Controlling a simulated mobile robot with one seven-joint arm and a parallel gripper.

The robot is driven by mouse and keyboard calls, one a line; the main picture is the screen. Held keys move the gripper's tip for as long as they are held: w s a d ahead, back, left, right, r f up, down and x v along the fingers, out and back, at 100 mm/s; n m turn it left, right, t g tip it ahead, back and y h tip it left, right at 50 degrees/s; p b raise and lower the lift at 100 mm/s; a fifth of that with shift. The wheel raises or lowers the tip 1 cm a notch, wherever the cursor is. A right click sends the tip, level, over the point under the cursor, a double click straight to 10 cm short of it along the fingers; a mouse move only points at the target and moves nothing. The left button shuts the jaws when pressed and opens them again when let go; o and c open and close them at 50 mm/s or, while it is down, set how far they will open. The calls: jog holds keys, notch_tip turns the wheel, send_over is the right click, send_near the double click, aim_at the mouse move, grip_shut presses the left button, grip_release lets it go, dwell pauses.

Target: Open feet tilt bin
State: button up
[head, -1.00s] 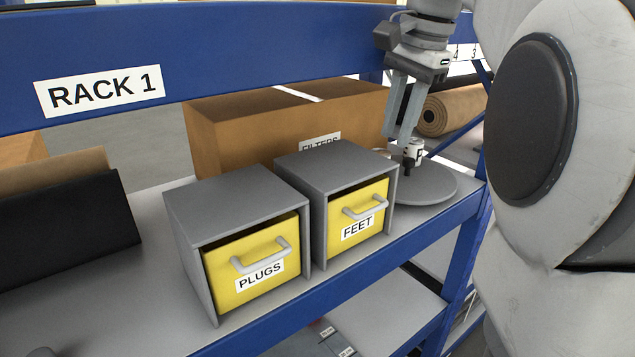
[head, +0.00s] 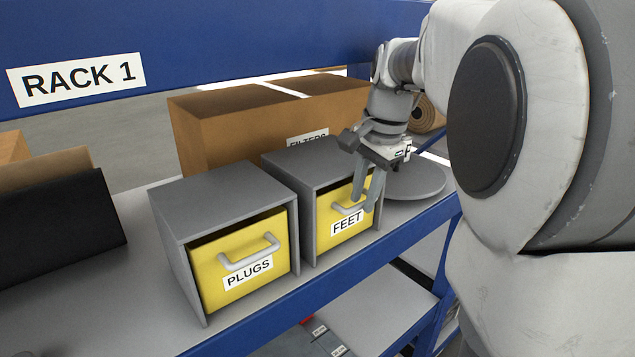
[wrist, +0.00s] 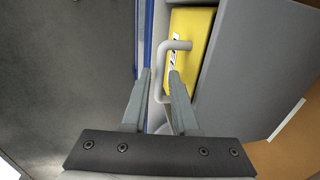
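The feet tilt bin (head: 337,245) is a yellow-fronted bin labelled FEET in a grey housing (head: 300,172) on the shelf. Its front stands upright inside the housing. It has a light grey U-shaped handle (head: 341,210), which also shows in the wrist view (wrist: 157,82). My gripper (head: 364,204) is open at the handle. In the wrist view its fingertips (wrist: 161,73) lie on either side of the handle bar, with visible gaps. The right finger covers part of the label in that view. Whether a finger touches the handle is hard to tell.
A matching PLUGS bin (head: 215,295) stands left of the feet bin. A brown FILTERS box (head: 230,130) is behind them. A round grey plate (head: 425,180) lies to the right. The blue shelf edge (head: 330,285) runs in front, and a blue RACK 1 beam (head: 220,50) crosses above.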

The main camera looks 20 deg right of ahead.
jog(key=shift+c, duration=0.2)
grip_shut()
dwell(1.2)
